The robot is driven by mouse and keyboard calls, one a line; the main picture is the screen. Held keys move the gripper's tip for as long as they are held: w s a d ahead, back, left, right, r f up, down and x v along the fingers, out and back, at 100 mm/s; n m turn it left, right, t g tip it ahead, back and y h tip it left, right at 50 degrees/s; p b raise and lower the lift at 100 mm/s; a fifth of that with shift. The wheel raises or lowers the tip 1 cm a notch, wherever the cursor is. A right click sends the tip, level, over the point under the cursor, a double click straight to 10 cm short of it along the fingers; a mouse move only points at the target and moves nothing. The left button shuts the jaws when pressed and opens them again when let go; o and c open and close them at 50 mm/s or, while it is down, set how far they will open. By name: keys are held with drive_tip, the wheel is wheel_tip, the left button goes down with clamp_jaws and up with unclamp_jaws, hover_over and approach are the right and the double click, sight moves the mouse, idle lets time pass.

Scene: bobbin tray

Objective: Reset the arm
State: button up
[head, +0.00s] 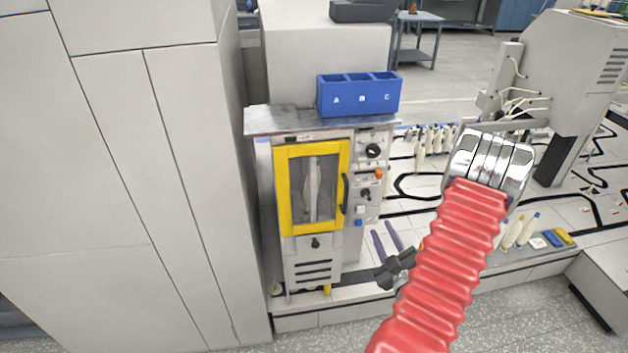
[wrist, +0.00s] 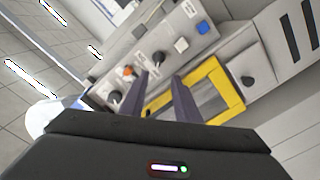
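My gripper (head: 381,228) is low in front of the machine, to the right of its yellow-framed door. Its two purple fingers point up and stand apart with nothing between them. In the wrist view the fingers (wrist: 160,78) are also apart and empty, in front of the control panel and a yellow frame. My red ribbed arm sleeve covers part of the scene at the right in the head view.
The machine's yellow door (head: 282,190) looks shut, with a pale object behind its window. A blue tray (head: 360,103) marked A, B, C stands on top. Bobbins (head: 525,232) stand at the right. A tall pale cabinet (head: 120,180) fills the left.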

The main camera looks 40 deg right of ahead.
drive_tip(key=s+a+f+m+g+y, duration=0.2)
drive_tip(key=s+f+m+g+y, duration=0.35)
drive_tip(key=f+g, duration=0.7)
drive_tip(key=w+a+r+n+t+y, duration=0.1)
drive_tip(key=w+a+r+y, duration=0.1)
drive_tip(key=a+r, duration=1.5)
drive_tip(key=w+a+r+n+t+y, duration=0.1)
drive_tip(key=a+r+n, duration=0.1)
drive_tip(key=a+r, duration=1.6)
drive_tip(key=a, duration=0.6)
drive_tip(key=shift+w+t+y, duration=0.35)
